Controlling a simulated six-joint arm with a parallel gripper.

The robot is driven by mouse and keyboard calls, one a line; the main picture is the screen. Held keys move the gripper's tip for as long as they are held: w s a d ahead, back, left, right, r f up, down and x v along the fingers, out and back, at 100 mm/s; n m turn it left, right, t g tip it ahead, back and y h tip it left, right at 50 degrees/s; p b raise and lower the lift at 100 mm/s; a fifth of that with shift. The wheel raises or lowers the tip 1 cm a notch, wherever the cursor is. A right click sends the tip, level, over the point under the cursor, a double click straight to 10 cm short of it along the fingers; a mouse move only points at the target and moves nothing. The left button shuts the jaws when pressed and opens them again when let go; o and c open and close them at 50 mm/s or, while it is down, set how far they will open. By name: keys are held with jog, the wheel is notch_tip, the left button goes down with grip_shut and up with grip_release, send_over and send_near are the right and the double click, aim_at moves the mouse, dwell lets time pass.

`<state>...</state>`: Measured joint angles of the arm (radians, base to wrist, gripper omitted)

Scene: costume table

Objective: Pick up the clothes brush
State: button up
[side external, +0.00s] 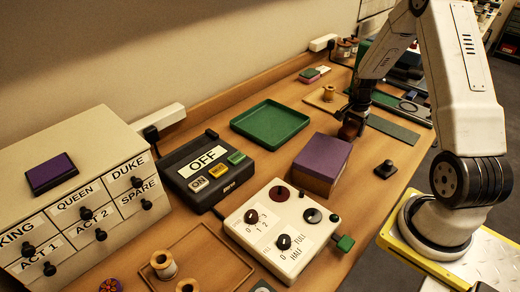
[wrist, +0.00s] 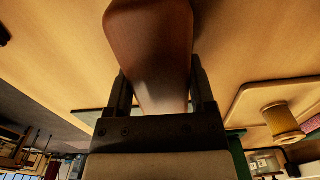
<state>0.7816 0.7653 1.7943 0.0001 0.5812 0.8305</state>
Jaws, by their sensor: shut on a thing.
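The clothes brush shows in the wrist view as a smooth reddish-brown wooden piece (wrist: 150,40) between my two dark fingers. Its wide end points away from the camera, toward the top of the picture. My gripper (side external: 354,115) is shut on it. In the side view the brush (side external: 350,129) is a small dark red-brown shape under my gripper, just behind the purple-topped block. The block and my gripper hide part of it there. I cannot tell whether its underside touches the table.
The purple-topped block (side external: 322,158) stands close in front of my gripper. A green tray (side external: 270,124) lies to the left, and a dark green mat (side external: 393,129) to the right. A black-knobbed piece (side external: 385,169), a white control box (side external: 284,226) and a drawer cabinet (side external: 75,195) stand nearer.

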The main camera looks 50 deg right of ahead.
jog(key=shift+r, duration=1.3)
jog(key=s+a+r, duration=0.8)
jog(key=s+r, duration=0.1)
jog(key=s, duration=0.2)
jog(key=shift+s+a+r, duration=0.15)
jog(key=shift+r, duration=0.25)
